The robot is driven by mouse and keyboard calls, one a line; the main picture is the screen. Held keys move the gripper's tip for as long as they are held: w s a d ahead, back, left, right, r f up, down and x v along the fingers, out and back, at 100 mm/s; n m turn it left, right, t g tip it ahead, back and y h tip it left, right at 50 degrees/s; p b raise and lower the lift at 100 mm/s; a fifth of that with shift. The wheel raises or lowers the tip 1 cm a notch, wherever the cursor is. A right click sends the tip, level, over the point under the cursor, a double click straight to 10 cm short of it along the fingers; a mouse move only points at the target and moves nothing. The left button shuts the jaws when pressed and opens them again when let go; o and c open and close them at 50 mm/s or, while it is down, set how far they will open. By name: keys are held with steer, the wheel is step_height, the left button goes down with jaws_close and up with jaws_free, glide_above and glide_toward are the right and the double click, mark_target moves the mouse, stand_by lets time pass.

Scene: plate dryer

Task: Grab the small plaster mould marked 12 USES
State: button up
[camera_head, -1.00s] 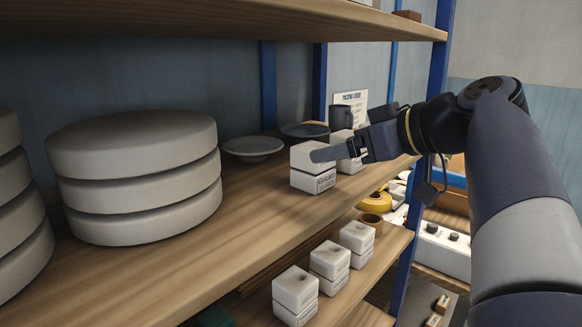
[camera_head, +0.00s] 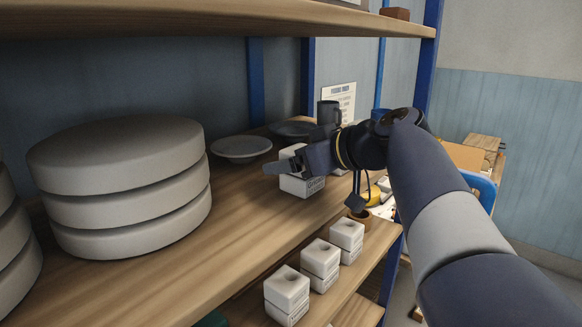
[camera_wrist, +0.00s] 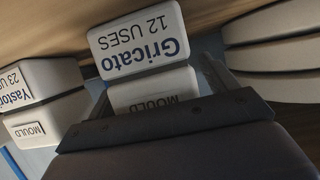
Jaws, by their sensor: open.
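The small white plaster mould marked Gricato, 12 USES (camera_wrist: 137,38) is a two-part block standing on the upper wooden shelf. In the wrist view it appears upside down, between my two fingers. In the head view the mould (camera_head: 303,187) is partly hidden behind my gripper (camera_head: 283,167). My gripper, also seen in the wrist view (camera_wrist: 155,82), is open with one finger on each side of the mould. I cannot tell whether either finger touches it.
A second mould, marked 23 U with the rest cut off (camera_wrist: 42,82), stands beside it. Stacked grey discs (camera_head: 120,185) fill the shelf at left. A shallow dish (camera_head: 241,149) and a dark mug (camera_head: 329,112) stand behind. Several similar moulds (camera_head: 287,288) stand on the lower shelf.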

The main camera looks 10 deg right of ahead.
steer(key=shift+c, duration=0.3)
steer(key=c, duration=1.2)
steer(key=shift+r, duration=0.2)
